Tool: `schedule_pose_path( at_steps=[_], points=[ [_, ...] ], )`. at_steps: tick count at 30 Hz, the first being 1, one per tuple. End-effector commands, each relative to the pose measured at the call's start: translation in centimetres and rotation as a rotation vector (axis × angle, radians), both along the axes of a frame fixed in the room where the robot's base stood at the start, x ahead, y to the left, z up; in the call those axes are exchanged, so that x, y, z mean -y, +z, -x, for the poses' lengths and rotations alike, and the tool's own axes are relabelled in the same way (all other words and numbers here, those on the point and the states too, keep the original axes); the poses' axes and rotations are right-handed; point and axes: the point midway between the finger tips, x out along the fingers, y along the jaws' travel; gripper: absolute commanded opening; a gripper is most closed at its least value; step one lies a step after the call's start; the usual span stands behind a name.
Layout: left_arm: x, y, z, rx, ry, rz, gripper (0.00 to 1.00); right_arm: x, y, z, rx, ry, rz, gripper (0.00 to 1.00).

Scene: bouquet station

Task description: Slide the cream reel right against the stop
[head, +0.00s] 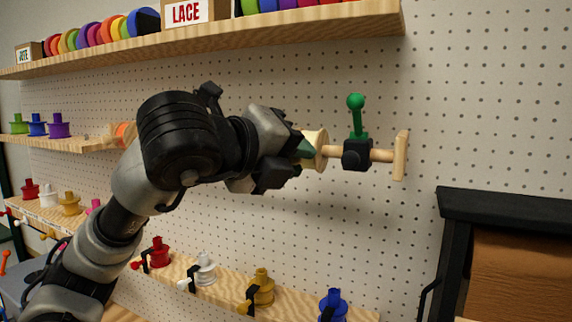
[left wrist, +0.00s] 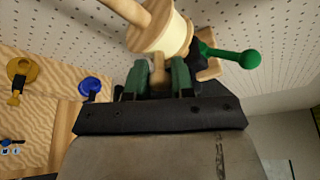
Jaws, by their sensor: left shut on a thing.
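The cream reel (head: 317,141) sits on a horizontal wooden rod (head: 383,155) on the pegboard wall. A black block (head: 356,154) with an upright green-knobbed lever (head: 356,115) is on the rod to its right, and a short stretch of bare rod shows between them in the head view. A wooden end plate (head: 401,155) caps the rod. My left gripper (head: 304,149) is shut on the reel, hiding its left part. In the left wrist view the green fingertips (left wrist: 160,74) are at the reel (left wrist: 172,38). My right gripper is not in view.
A shelf (head: 230,36) with coloured rolls runs above my arm. A lower ledge (head: 222,284) holds red, white, yellow and blue spools. A black-framed unit (head: 500,204) stands at the lower right. The wall right of the end plate is bare.

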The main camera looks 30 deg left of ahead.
Motion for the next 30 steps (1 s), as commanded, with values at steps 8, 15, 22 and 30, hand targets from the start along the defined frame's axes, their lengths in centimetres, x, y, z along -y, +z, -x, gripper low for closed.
schedule_pose_path(
  at_steps=[8,15,22,30],
  points=[
    [0.3,-0.2,0.0,-0.006,-0.001,-0.003,0.00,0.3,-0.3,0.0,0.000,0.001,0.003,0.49],
    [0.3,-0.1,0.0,-0.004,-0.001,-0.002,0.49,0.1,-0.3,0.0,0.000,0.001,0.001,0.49],
    [0.2,-0.1,0.0,-0.002,-0.001,-0.002,0.49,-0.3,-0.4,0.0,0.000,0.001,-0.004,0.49],
    [-0.7,0.4,3.2,0.004,0.001,0.000,0.49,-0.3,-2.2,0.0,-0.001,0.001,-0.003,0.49]
  ],
)
